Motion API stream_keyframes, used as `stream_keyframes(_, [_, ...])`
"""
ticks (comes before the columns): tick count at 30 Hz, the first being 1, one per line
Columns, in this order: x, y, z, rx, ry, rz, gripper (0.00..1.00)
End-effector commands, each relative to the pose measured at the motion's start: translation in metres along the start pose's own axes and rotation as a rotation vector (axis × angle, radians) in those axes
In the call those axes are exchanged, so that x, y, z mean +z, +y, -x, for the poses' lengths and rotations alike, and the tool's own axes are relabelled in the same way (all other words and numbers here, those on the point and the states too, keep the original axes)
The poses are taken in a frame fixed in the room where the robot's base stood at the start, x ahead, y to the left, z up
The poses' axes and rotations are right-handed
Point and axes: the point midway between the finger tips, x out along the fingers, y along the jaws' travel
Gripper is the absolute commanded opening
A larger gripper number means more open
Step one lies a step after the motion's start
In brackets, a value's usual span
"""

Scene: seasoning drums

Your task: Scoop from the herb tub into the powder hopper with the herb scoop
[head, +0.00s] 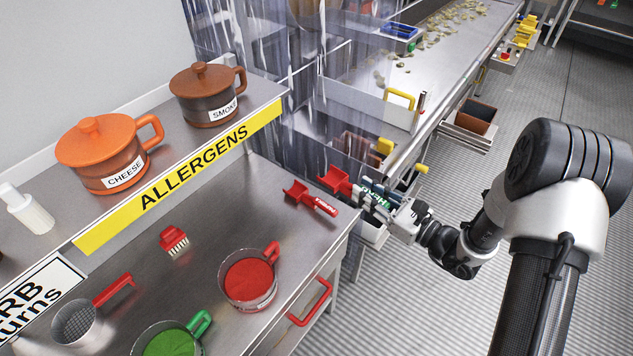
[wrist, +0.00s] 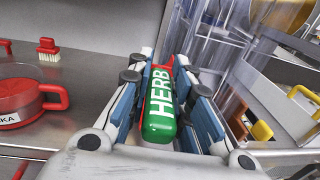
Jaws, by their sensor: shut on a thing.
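My gripper (head: 378,203) is shut on the herb scoop, just beyond the right edge of the steel counter. The scoop's green handle (wrist: 160,118) lies lengthwise between the fingers in the wrist view, with HERB in white letters and red at its far end. In the head view a red scoop bowl (head: 337,180) sticks out from the gripper toward the counter; I cannot see anything in it. A tub with green contents and a green handle (head: 170,343), apparently the herb tub, stands at the bottom, partly cut off. I cannot tell which thing is the powder hopper.
A second red-bowled scoop (head: 311,199) lies on the counter beside the held one. A red tub (head: 248,280), a brush (head: 173,240) and a sieve (head: 80,324) stand nearby. Orange (head: 98,152) and brown (head: 205,97) pots sit on the allergens shelf. Plastic strips (head: 290,80) hang behind.

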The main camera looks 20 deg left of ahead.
Motion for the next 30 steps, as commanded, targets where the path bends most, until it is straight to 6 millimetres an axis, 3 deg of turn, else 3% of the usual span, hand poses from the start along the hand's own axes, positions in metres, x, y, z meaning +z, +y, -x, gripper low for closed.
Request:
stream_keyframes(1, [-0.007, -0.014, 0.030, -0.032, 0.000, -0.004, 0.00])
stream_keyframes(6, [-0.020, -0.030, 0.107, -0.085, -0.005, -0.009, 0.00])
stream_keyframes(9, [-0.024, -0.033, 0.138, -0.105, -0.010, -0.011, 0.00])
stream_keyframes(12, [-0.025, -0.033, 0.155, -0.116, -0.014, -0.011, 0.00])
stream_keyframes(30, [-0.025, -0.032, 0.162, -0.119, -0.016, -0.011, 0.00])
